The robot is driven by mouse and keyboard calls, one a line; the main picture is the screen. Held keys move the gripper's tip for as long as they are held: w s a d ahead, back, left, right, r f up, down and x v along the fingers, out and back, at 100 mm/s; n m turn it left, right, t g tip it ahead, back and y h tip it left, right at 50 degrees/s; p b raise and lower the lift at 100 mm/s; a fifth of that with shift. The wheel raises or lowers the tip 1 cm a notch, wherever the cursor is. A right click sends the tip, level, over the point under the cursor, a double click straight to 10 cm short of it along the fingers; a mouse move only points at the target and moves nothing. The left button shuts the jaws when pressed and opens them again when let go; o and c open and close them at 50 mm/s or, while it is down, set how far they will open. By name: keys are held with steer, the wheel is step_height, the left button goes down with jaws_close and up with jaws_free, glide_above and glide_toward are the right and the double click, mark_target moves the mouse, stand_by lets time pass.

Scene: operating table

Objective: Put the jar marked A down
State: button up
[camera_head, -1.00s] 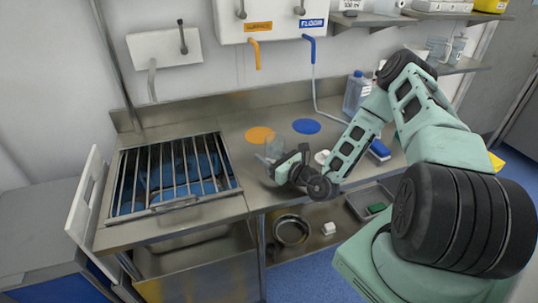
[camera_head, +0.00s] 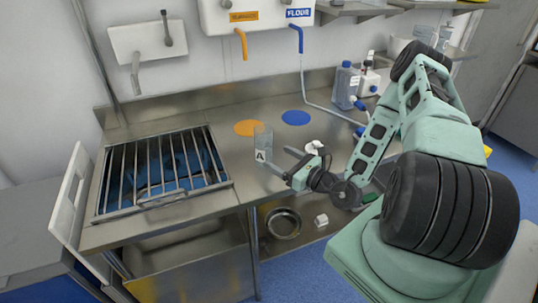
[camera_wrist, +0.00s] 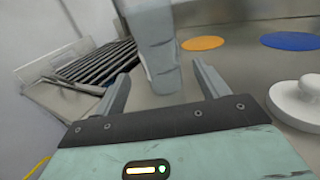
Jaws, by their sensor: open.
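The clear jar marked A (camera_head: 263,143) stands upright on the steel counter, just in front of the orange disc. It also shows in the wrist view as a grey translucent body (camera_wrist: 152,42). My gripper (camera_head: 279,159) is open, to the right of the jar, with its fingers pointing at it. In the wrist view, the two fingers (camera_wrist: 158,82) are spread wide with nothing held between them. The jar appears beyond them, a little left of centre. Whether a fingertip still touches it I cannot tell.
An orange disc (camera_head: 248,128) and a blue disc (camera_head: 296,118) lie on the counter. A white knobbed object (camera_wrist: 301,101) is right of my gripper. A barred basin (camera_head: 160,170) is at the left. A bluish bottle (camera_head: 346,86) stands at the back right.

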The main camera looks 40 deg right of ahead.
steer(key=shift+s+d, duration=0.25)
steer(key=shift+s, duration=0.7)
steer(key=shift+s+a+r+y, duration=0.1)
steer(key=shift+a+r+y, duration=0.1)
steer(key=shift+a+y, duration=0.1)
steer(key=s+a+r+n+g+y, duration=0.2)
steer(key=a+r+n+g+y, duration=0.3)
steer(key=a+n+g+y, duration=0.4)
steer(key=s+a+r+n+g+y, duration=0.35)
steer(key=a+r+n, duration=0.3)
steer(key=a, duration=0.45)
steer(key=s+a+r+n+g+h, duration=0.1)
steer(key=s+a+n+g+h, duration=0.2)
steer(key=s+n+g+h, duration=0.4)
steer(key=s+a+n+g+h, duration=0.3)
steer(key=s+n+g+h, duration=0.15)
steer(key=s+n, duration=0.5)
steer(key=r+n+t+h, duration=0.1)
steer(key=n+t, duration=0.1)
steer(key=n, duration=0.1)
steer(key=w+a+r+n+t+h, duration=0.1)
steer(key=r+n+t+h, duration=0.1)
steer(key=n, duration=0.1)
steer(key=w+r+n+t+h, duration=0.1)
steer(key=n+t, duration=0.1)
steer(key=n, duration=0.1)
steer(key=shift+w+a+r+n, duration=0.1)
steer(key=shift+a+r+n, duration=0.1)
steer(key=shift+n, duration=0.1)
steer(key=shift+d, duration=0.15)
